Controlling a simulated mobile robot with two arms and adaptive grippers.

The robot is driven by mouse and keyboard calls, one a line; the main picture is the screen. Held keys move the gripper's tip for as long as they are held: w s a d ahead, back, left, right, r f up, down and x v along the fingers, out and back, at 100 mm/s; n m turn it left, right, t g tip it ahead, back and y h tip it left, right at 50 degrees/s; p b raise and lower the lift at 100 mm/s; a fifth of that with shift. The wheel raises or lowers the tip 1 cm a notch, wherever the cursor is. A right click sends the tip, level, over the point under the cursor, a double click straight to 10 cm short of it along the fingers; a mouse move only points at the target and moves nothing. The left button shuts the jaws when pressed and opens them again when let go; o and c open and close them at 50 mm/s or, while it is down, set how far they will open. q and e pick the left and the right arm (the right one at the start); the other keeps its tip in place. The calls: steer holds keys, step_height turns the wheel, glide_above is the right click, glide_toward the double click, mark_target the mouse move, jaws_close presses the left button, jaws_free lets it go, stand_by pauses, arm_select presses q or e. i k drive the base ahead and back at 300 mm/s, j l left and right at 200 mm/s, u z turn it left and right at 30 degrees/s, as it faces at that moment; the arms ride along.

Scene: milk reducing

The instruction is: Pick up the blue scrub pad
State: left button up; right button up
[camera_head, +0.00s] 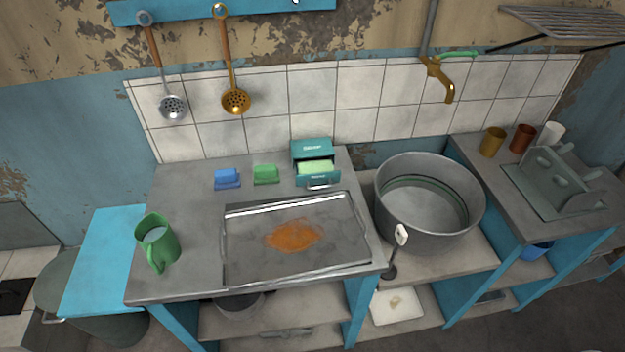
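The blue scrub pad (227,178) lies on the grey counter (180,210) near its back edge, left of a green scrub pad (266,174). It looks like a small block with a raised back part. Nothing touches it, and the counter in front of it is bare down to the metal tray. Neither of my grippers shows in the head view.
A metal tray (350,250) with an orange stain (293,236) fills the counter's front. A teal box (312,152) with an open drawer stands right of the pads. A green jug (157,243) stands front left. A large metal pot (388,205) is to the right.

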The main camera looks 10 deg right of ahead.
mark_target(225, 178)
steer(key=j+z, duration=0.45)
steer(key=i+j+z, duration=0.1)
steer(key=j+z, duration=0.3)
